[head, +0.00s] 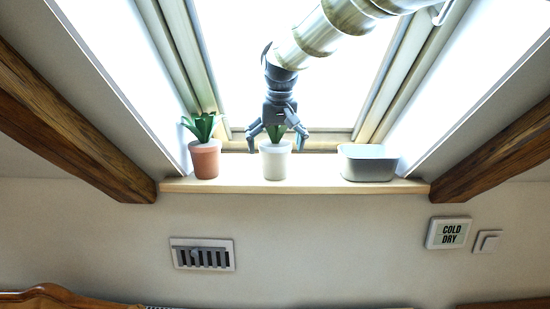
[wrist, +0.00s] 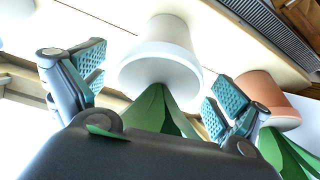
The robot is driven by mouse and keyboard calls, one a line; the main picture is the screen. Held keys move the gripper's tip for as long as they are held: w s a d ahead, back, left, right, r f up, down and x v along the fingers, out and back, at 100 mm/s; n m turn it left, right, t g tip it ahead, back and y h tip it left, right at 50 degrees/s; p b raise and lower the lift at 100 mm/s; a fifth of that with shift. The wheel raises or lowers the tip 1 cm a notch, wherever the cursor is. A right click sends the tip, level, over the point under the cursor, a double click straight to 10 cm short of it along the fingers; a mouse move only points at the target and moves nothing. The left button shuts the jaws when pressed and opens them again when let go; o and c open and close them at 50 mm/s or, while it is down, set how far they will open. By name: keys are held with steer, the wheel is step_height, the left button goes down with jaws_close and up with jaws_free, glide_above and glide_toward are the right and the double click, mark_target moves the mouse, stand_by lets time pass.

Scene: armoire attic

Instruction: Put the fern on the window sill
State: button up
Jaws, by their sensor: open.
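A green-leaved plant in a white pot (head: 276,163) stands upright on the window sill (head: 320,186), near its middle. A similar green plant in a terracotta pot (head: 206,160) stands on the sill to its left. I cannot tell for certain which one is the fern. My gripper (head: 276,137) is open, pointing down over the white-potted plant. Its fingers are either side of the leaves, which partly hide behind it. In the wrist view the white pot (wrist: 160,52) and its leaves (wrist: 158,108) show between the parted fingers, with visible gaps to the pot.
A grey open tub (head: 368,164) sits at the sill's right end. Bare sill lies between the white pot and the tub. Sloped wooden beams (head: 75,130) flank the window niche.

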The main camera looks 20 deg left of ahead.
steer(key=s+d+b, duration=0.4)
steer(key=s+d, duration=0.1)
steer(key=s, duration=0.5)
steer(key=shift+s, duration=0.3)
steer(key=shift+d+f, duration=0.1)
steer(key=shift+f, duration=0.1)
